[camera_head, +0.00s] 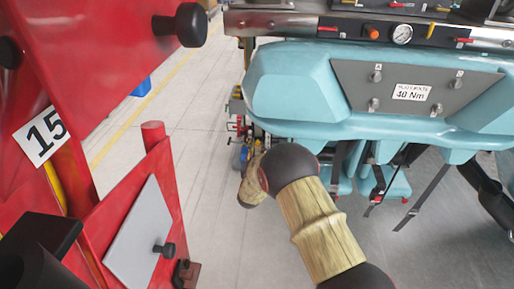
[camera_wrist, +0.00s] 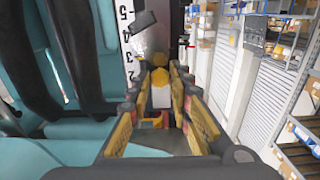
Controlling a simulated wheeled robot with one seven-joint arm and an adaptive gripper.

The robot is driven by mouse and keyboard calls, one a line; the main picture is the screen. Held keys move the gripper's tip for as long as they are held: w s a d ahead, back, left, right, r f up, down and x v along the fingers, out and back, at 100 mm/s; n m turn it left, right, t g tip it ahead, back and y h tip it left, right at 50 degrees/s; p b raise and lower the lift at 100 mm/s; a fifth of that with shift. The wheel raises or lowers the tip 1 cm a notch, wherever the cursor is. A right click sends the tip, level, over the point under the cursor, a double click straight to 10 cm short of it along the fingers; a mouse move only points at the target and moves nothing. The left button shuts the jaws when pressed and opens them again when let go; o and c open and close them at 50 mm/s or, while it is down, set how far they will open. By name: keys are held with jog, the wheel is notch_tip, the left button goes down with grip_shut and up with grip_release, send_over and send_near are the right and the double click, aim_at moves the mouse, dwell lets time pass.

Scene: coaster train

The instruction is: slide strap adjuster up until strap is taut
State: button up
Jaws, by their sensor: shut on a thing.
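In the wrist view my gripper (camera_wrist: 162,92) reaches forward with its yellow-sided fingers around a small yellow and white piece (camera_wrist: 160,76). The piece looks to be the strap adjuster, but its shape is partly hidden by the fingers. A white scale strip with black numbers (camera_wrist: 127,38) stands upright just beyond, left of the fingertips. A grey block (camera_wrist: 144,21) and a pale band sit above the piece. In the head view my arm reaches to the left side of the teal train car (camera_head: 290,85); my fingertips and the adjuster are too small or hidden to make out.
Dark straps (camera_head: 425,198) hang under the car at right in the head view. A red structure (camera_head: 105,80) with a "15" plate (camera_head: 42,135) stands close on the left. Grey floor (camera_head: 200,130) lies open between. Shelving (camera_wrist: 300,130) is at right in the wrist view.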

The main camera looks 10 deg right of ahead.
grip_shut()
notch_tip(320, 180, up, 3)
jog(key=shift+r+p, duration=0.15)
jog(key=shift+p, duration=0.35)
jog(key=o, duration=0.7)
grip_release()
jog(key=shift+s+a+f, duration=0.1)
jog(key=shift+f, duration=0.1)
send_near(257, 141)
jog(key=s, duration=0.1)
jog(key=s+r, duration=0.1)
jog(key=s+a, duration=0.1)
jog(key=s, duration=0.1)
jog(key=shift+r, duration=0.35)
